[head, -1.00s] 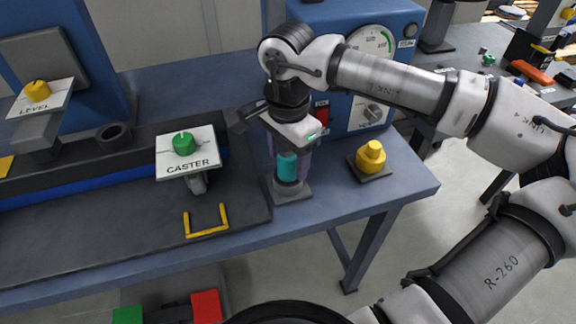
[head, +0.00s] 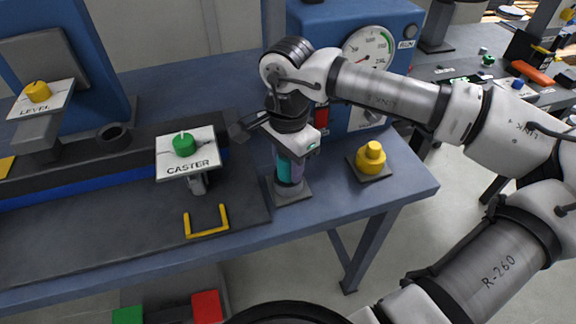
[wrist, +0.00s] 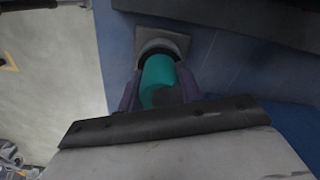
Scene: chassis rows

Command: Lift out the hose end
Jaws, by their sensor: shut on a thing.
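The hose end is a teal cylinder (head: 284,167) standing in a grey holder with a square base plate (head: 292,192) on the blue bench. My gripper (head: 290,170) points down over it, with a purple finger on each side, and is shut on it. In the wrist view the teal hose end (wrist: 157,76) sits between the purple fingers (wrist: 158,92), its far end at the round grey mouth of the holder (wrist: 160,45). I cannot tell whether its lower end is still inside the holder.
A yellow knob-shaped piece (head: 371,159) on a dark plate stands just right of the holder. The CASTER sign (head: 188,165) with its green knob is close on the left. A blue gauge box (head: 345,20) stands behind my gripper. The bench's front right corner is clear.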

